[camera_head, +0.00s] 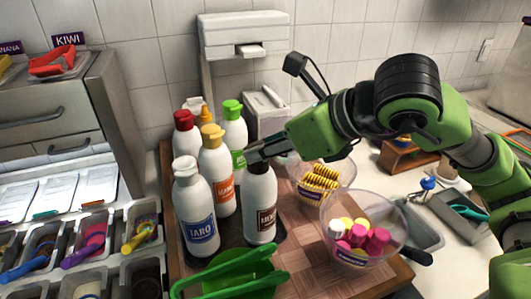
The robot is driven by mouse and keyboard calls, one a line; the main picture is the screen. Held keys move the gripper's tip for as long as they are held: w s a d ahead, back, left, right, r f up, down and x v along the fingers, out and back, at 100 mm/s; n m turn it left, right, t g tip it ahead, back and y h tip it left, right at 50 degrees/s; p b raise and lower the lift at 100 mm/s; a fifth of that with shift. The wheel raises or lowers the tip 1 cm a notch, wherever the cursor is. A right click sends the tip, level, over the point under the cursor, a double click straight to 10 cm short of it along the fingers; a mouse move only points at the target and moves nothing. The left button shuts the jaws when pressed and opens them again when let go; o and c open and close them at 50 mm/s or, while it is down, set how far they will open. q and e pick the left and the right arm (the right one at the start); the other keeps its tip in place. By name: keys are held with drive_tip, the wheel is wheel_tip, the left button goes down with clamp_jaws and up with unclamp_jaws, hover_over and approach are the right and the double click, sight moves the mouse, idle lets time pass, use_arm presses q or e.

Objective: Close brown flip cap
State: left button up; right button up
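A white bottle with a brown cap and a brown label (261,205) stands upright at the right front of a group of bottles on a wooden board. My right gripper (255,153) reaches in from the right, with its fingertips at the top of this bottle. The fingertips hide part of the brown cap (264,168), so I cannot tell whether its flip lid is up or down. I cannot tell whether the fingers touch it or how far apart they are. My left gripper is not in view.
Bottles with white (194,215), orange (215,170), red (185,135) and green (233,128) caps crowd close to the left. Clear bowls of toppings (385,215) stand right. A green plastic item (235,275) lies in front. Topping bins (95,235) line the left.

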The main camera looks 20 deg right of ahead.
drive_tip(key=shift+r, duration=0.1)
drive_tip(key=o, duration=1.1)
drive_tip(key=v, duration=1.2)
